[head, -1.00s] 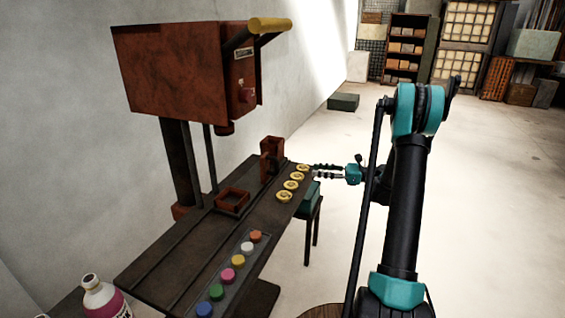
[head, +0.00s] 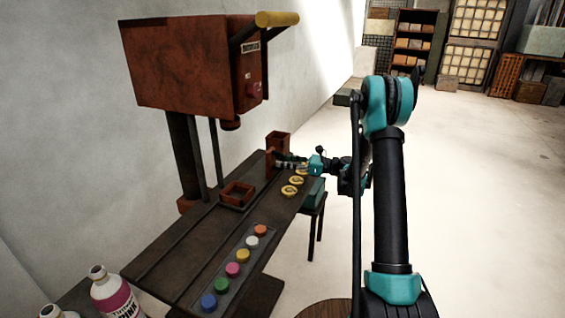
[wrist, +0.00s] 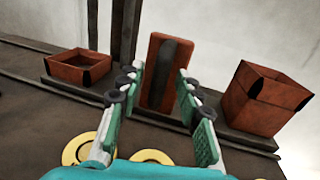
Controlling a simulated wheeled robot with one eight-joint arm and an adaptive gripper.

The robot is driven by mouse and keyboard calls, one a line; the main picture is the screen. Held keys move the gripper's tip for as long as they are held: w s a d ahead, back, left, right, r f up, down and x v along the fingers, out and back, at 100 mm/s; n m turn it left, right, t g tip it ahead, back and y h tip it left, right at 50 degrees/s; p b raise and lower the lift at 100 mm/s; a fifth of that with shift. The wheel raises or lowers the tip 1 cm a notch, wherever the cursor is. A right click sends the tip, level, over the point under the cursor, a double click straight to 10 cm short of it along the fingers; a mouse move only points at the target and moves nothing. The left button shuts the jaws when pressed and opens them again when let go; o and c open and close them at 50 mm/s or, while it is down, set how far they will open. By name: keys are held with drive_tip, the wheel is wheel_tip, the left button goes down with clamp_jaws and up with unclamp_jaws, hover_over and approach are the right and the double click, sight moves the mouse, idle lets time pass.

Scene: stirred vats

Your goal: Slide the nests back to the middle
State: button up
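Two rust-red square nests stand on a dark sliding strip on the press table: a low open one (head: 238,194) and a taller one (head: 279,142). In the wrist view the low nest (wrist: 80,68) is left and the tall nest (wrist: 266,98) right. Between them stands an upright rust-red block (wrist: 156,72) with a dark groove. My gripper (wrist: 156,84) is open, its fingers towards either side of the block. The right finger overlaps the block's edge; I cannot tell whether it touches. In the head view my gripper (head: 290,163) reaches over the table from the right.
Yellow discs (head: 289,190) lie on the table below my gripper. A red press head (head: 190,65) with a yellow-ended lever overhangs the table. A tray of coloured pucks (head: 244,255) lies along the front edge, with bottles (head: 112,292) at lower left. The floor on the right is clear.

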drive_tip(key=shift+a, duration=0.5)
clamp_jaws()
